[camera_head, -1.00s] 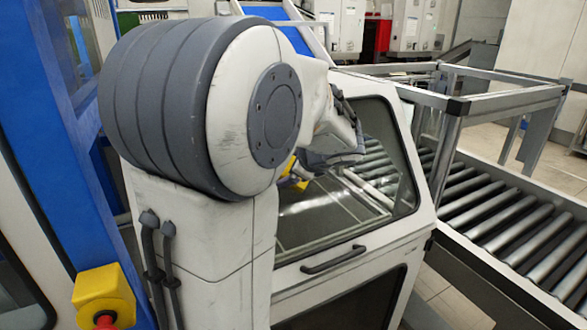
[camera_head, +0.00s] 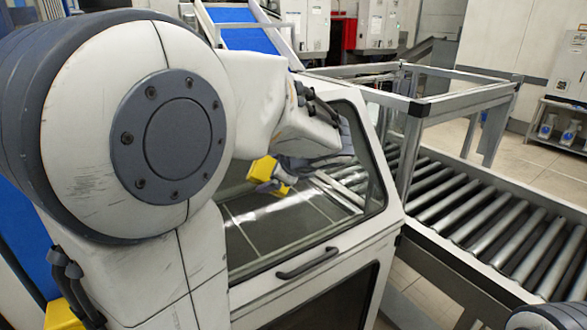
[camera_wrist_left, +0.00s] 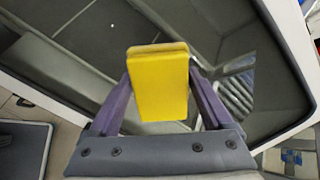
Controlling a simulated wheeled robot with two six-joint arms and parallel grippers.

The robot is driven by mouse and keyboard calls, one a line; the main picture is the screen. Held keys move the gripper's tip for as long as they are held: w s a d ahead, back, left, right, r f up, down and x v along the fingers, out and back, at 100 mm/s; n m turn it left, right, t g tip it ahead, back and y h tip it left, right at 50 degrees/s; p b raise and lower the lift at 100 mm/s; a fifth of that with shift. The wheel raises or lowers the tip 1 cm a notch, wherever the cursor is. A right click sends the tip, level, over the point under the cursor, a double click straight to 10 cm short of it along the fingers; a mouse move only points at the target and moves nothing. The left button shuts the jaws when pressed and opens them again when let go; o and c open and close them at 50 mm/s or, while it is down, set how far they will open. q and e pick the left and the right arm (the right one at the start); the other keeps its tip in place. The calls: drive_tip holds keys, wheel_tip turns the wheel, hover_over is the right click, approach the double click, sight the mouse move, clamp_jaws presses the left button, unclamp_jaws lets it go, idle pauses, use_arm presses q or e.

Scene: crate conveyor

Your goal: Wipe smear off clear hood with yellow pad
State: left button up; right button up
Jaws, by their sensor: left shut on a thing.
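The clear hood (camera_head: 285,232) is a dark-framed, see-through pane set in a white housing, at the middle of the head view. It also shows in the left wrist view (camera_wrist_left: 112,28). My left gripper (camera_head: 268,179) is shut on the yellow pad (camera_head: 262,168), in front of the pane's upper part. In the left wrist view the pad (camera_wrist_left: 160,85) sits upright between the two purple fingers. I cannot tell whether the pad touches the pane. Pale streaks show on the pane, but I cannot tell smear from reflection. My left arm hides the hood's left side. My right gripper is not in view.
A yellow box (camera_head: 62,315) stands at lower left, partly behind my arm.

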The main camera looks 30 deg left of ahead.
use_arm(q)
drive_tip(key=shift+r, duration=0.1)
drive_tip(key=shift+p+v, duration=0.7)
drive_tip(key=shift+v, duration=0.8)
